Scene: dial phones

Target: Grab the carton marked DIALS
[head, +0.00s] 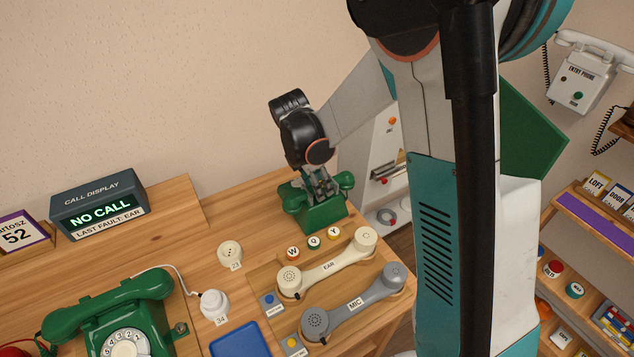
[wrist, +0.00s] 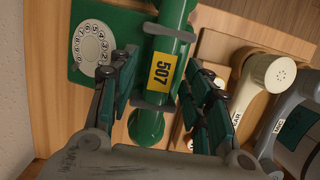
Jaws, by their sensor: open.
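I can read no carton marked DIALS in either view. On the right shelves in the head view, small cartons carry labels such as LOFT (head: 597,182); a lower white-labelled carton (head: 562,337) is too small to read surely. My gripper (head: 322,192) is low over a small green phone (head: 318,217) at the back of the desk. In the wrist view my gripper (wrist: 160,80) is open, its fingers on either side of a green handset (wrist: 168,45) with a yellow 507 label. I cannot tell whether they touch it. The phone's dial (wrist: 92,45) shows at the left.
On the desk are a cream EAR handset (head: 328,264), a grey MIC handset (head: 354,304), a green dial phone (head: 122,318) and a call display (head: 98,204). A white entry phone (head: 585,80) hangs on the right wall. My arm hides the middle right.

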